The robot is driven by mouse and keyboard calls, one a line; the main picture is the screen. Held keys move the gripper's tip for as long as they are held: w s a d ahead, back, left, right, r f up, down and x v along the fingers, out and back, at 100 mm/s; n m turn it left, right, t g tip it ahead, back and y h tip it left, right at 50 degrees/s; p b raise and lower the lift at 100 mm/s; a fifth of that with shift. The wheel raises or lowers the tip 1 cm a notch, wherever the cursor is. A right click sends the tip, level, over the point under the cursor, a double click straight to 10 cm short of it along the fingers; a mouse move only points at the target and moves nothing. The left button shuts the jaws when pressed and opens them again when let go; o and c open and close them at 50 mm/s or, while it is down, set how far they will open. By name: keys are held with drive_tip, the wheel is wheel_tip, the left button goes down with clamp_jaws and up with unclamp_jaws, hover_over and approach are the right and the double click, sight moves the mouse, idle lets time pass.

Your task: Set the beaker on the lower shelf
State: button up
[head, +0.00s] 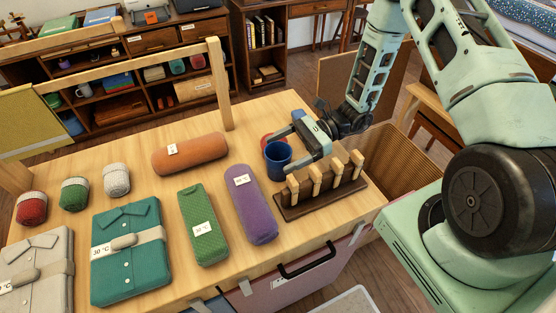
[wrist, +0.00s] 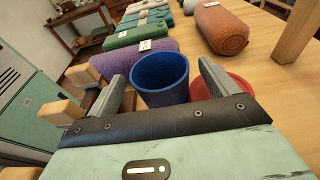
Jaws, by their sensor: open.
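A blue cup-shaped beaker (head: 278,160) stands upright on the wooden table, beside the dark peg rack. It also shows in the wrist view (wrist: 160,78), between my two fingers. A red cup (head: 267,139) stands close behind it and is partly hidden; in the wrist view the red cup (wrist: 238,84) is beside the right finger. My gripper (head: 281,151) is open around the blue beaker, and I cannot tell whether the fingers touch it. The back cabinet has a lower shelf (head: 100,127) holding several items.
The peg rack (head: 321,194) with several wooden pegs stands close to my gripper. A wooden post (head: 220,84) rises at the back edge.

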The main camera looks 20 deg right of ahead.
drive_tip(key=shift+a+f, duration=0.2)
drive_tip(key=shift+a, duration=0.85)
drive_tip(key=c, duration=1.1)
drive_tip(key=shift+c, duration=0.2)
